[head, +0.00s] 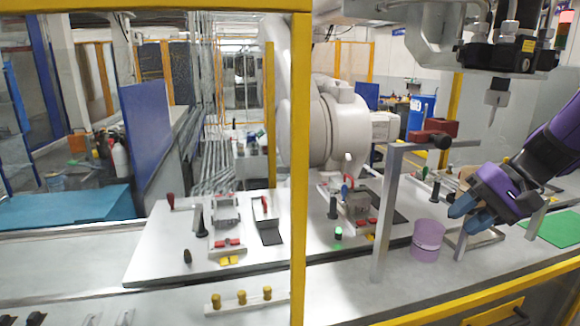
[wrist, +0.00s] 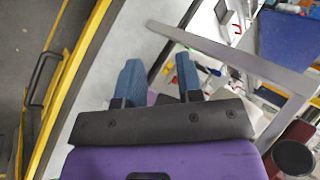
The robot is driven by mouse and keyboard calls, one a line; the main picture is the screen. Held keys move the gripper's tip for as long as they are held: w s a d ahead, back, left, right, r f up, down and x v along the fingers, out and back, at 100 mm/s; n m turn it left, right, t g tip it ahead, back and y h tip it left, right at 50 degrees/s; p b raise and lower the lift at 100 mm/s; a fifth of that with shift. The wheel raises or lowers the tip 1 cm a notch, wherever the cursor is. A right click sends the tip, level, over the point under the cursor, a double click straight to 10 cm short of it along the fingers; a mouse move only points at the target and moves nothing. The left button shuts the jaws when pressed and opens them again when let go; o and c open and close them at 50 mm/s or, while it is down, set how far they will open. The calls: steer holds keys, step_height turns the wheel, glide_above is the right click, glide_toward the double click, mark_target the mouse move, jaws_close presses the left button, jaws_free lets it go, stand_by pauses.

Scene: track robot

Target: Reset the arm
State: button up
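My purple arm (head: 555,150) comes in from the right edge of the head view and reaches down and left over the worktable. My gripper (head: 463,216) has a dark palm and two blue fingers, and it hangs just right of a lilac cylinder (head: 428,240). In the wrist view, the fingers of my gripper (wrist: 159,66) stand apart with a clear gap, and no object shows held between them. The gripper is close to a grey metal frame (head: 385,215), whose bar (wrist: 235,58) also crosses the wrist view. Whether anything touches cannot be told.
A red-and-black part (head: 432,138) sits on the frame's top. A dark tool head with a pale nozzle (head: 496,98) hangs above. A green mat (head: 556,228) lies right. Yellow rails (head: 299,180) stand in front. Fixtures fill the table's middle; the front left is freer.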

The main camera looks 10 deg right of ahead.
steer(key=s+a+r+n+t+h, duration=0.2)
steer(key=s+a+r+n+h, duration=0.3)
steer(key=s+a+r+h, duration=0.2)
steer(key=s+a, duration=0.2)
steer(key=shift+s+a+n, duration=0.3)
steer(key=shift+s+n, duration=0.05)
steer(key=shift+n, duration=0.05)
stand_by(1.9)
